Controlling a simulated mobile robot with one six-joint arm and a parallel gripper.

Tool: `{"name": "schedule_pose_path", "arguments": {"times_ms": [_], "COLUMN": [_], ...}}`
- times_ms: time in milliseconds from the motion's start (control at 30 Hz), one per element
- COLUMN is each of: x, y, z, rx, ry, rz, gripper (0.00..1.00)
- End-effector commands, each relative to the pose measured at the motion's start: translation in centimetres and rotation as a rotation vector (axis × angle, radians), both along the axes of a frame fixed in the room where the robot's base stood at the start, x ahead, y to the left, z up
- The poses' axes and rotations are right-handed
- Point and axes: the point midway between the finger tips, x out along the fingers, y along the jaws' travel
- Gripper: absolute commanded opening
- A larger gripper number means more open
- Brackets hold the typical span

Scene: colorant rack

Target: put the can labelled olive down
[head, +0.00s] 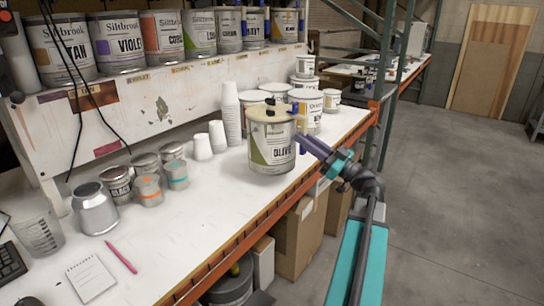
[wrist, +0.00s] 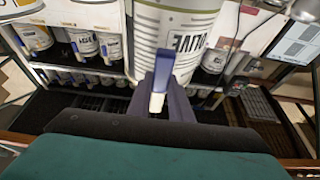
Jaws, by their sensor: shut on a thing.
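The can labelled olive (head: 268,148) is a cream paint can with a green patch and a dark name on its label. In the head view it is upright over the front part of the white bench; I cannot tell if its base touches the top. My gripper (head: 302,126) is shut on it, reaching in from the right at the can's upper side. The far side of the grip is hidden.
The bench (head: 205,222) has free white surface left of and in front of the can. Small cans (head: 145,175) and paper cups (head: 217,136) stand to the left. Several paint cans (head: 306,105) stand close behind. Cardboard boxes (head: 297,238) are under the orange front edge.

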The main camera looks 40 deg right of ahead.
Motion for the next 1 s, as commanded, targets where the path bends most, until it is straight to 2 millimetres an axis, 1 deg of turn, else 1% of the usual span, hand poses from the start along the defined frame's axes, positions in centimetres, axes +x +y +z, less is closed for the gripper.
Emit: {"name": "schedule_pose_path", "arguments": {"times_ms": [33, 200, 367, 1000], "x": [-0.1, 0.0, 0.6, 4.6], "y": [0.0, -0.2, -0.7, -4.4], "z": [0.5, 0.5, 0.4, 0.0], "rx": [0.003, 0.003, 0.004, 0.003], "ry": [-0.012, -0.011, -0.010, -0.012], "rz": [0.001, 0.000, 0.000, 0.000], "gripper": [0.00, 0.00, 0.00, 0.00]}}
